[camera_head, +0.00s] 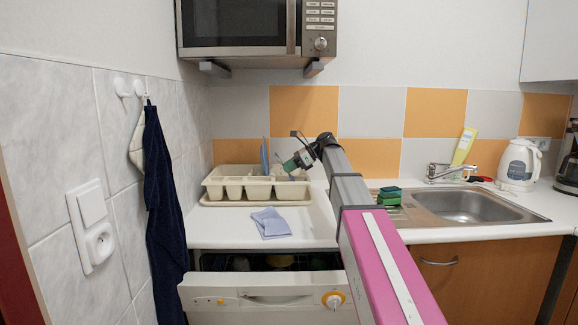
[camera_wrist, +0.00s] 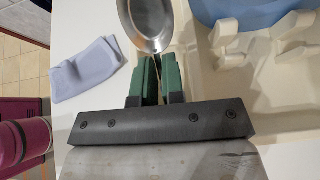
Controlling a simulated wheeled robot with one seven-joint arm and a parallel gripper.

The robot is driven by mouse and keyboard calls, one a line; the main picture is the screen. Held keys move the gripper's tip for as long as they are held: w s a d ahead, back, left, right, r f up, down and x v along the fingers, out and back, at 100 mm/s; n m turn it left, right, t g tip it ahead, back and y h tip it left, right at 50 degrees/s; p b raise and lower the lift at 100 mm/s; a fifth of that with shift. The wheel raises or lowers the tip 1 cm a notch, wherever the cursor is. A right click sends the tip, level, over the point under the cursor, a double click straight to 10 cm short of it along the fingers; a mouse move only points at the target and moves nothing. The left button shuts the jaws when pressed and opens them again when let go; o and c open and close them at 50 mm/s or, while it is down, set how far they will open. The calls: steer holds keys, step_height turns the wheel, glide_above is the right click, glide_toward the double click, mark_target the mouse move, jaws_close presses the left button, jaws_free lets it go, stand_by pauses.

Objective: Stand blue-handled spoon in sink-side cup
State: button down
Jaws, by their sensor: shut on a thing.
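A spoon with a shiny metal bowl (camera_wrist: 150,22) shows at the top of the wrist view. My gripper (camera_wrist: 158,62) has its green fingers closed on it just below the bowl. The handle is hidden, so I cannot see its colour. In the head view my gripper (camera_head: 292,164) is over the right part of the cream dish rack, and the spoon is too small to make out. I cannot pick out a cup for certain in either view.
The cream dish rack (camera_head: 228,192) stands on the counter, with a blue item (camera_head: 264,156) upright in it. A folded light-blue cloth (camera_head: 270,223) lies in front. Sponges (camera_head: 389,196) sit beside the sink (camera_head: 474,207). A white kettle (camera_head: 517,166) stands farther right.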

steer(key=c, duration=1.1)
jaws_free()
steer(key=shift+c, duration=0.2)
steer(key=v, duration=1)
steer(key=shift+d+r, duration=0.15)
steer(key=shift+d, duration=0.2)
